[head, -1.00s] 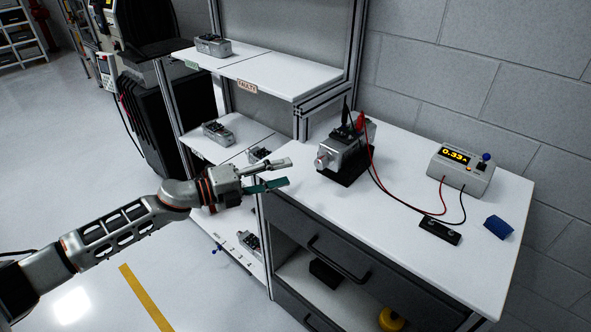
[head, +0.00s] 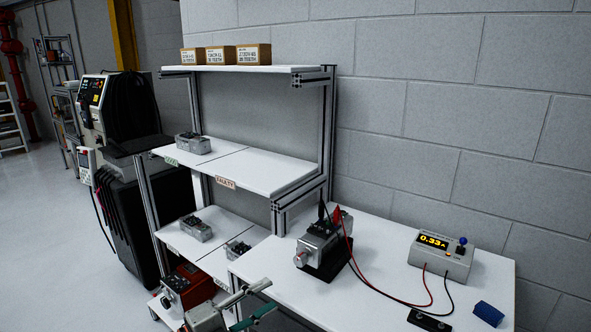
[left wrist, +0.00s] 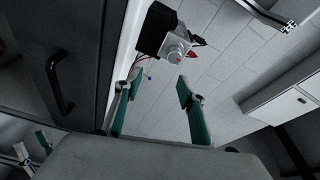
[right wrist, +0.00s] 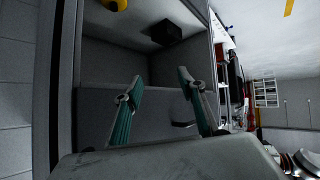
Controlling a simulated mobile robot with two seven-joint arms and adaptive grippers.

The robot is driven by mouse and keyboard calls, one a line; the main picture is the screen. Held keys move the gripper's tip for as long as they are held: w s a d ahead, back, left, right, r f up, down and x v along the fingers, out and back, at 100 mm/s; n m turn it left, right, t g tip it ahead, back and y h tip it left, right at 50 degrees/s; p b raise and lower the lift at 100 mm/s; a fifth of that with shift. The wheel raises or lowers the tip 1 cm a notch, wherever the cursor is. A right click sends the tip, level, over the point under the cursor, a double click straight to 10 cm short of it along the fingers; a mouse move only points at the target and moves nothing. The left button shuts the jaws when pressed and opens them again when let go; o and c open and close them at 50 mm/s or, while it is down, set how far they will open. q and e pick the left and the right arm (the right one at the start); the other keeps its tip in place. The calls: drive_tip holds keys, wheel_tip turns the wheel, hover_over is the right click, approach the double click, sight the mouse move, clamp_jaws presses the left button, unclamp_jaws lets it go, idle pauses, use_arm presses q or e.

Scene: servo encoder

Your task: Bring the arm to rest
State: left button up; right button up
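My left gripper (head: 257,305) shows at the bottom of the head view, in front of the bench's left end. In the left wrist view its two green-padded fingers (left wrist: 158,105) are apart with nothing between them. My right gripper is outside the head view. In the right wrist view its fingers (right wrist: 160,100) are also apart and empty, facing the open compartment under the bench. The servo motor (head: 318,245) sits on its black stand on the bench with red and black leads clipped on. It also shows in the left wrist view (left wrist: 175,45), beyond the fingers.
A meter (head: 441,257) reading 0.33 A, a black terminal block (head: 429,320) and a blue object (head: 488,314) are on the bench (head: 385,235). A shelf rack (head: 262,172) holding several servos stands at left. Drawer fronts (left wrist: 62,60) are close to the left gripper.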

use_arm(q)
drive_tip(key=s+a+f+n+y, duration=0.4)
drive_tip(key=s+f+n, duration=0.3)
drive_tip(key=s+f, duration=0.1)
drive_tip(key=s+a+f+n+y, duration=0.4)
drive_tip(key=s+f+n, duration=0.3)
drive_tip(key=s+f, duration=0.2)
drive_tip(key=s+a+f+n+g+y, duration=0.1)
drive_tip(key=s+a+f+n+y, duration=0.3)
drive_tip(key=s+f+n, duration=0.3)
wheel_tip(320, 180, down, 3)
drive_tip(key=shift+s+a+r, duration=0.2)
drive_tip(key=shift+s+a, duration=0.3)
drive_tip(key=shift+s, duration=0.5)
idle(0.3)
idle(1.0)
